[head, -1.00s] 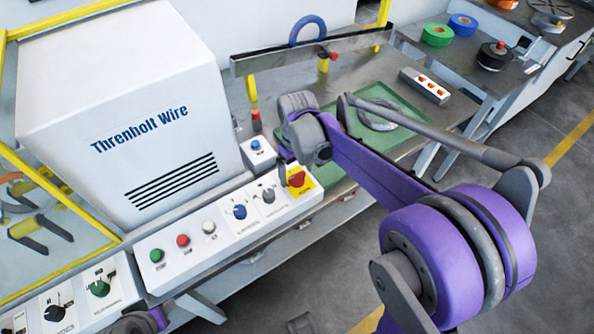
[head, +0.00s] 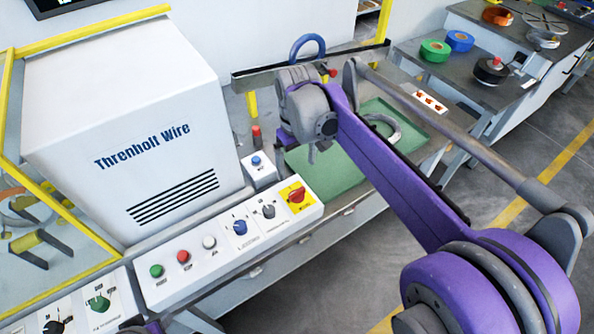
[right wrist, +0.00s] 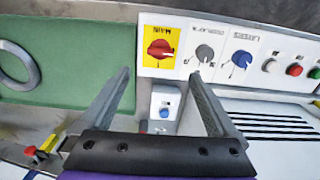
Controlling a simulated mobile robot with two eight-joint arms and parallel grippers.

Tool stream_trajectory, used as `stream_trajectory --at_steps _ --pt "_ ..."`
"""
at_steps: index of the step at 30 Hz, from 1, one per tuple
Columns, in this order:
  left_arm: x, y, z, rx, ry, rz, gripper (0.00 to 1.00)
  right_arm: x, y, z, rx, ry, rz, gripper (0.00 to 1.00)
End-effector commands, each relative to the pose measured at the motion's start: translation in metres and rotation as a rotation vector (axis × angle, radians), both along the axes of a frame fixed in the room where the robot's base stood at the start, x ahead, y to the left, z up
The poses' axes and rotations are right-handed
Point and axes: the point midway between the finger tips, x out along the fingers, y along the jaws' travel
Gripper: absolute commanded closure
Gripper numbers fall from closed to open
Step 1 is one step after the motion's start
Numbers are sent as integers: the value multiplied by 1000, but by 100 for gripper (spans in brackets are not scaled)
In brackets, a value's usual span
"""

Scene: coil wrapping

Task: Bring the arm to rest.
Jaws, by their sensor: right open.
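My right arm reaches in from the lower right of the head view, over the table. My right gripper (head: 311,153) points down above the table edge, behind the control panel. Its fingers are mostly hidden by the wrist in that view. In the right wrist view my right gripper (right wrist: 160,75) has its two fingers wide apart with nothing between them. The red main switch on its yellow plate (head: 297,195) is clear of the fingers; it also shows ahead of them in the right wrist view (right wrist: 159,48). My left gripper is not seen.
The white control panel (head: 222,250) runs along the front of the white Threnholt Wire machine (head: 120,120). A small box with a blue button (head: 258,167) stands behind it. A green mat (head: 325,172) carries a grey coil (head: 385,128). Open floor lies at right.

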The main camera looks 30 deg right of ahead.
Motion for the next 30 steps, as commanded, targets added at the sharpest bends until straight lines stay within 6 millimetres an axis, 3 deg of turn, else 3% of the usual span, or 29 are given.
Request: stream_trajectory --at_steps 20,23,30 --pt "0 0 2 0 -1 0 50 -6 4 4 -2 -14 -3 5" --pt "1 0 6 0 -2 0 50 -22 13 3 -7 -59 -9 5" --pt "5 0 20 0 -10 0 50 -89 44 -17 -10 -257 -48 5"
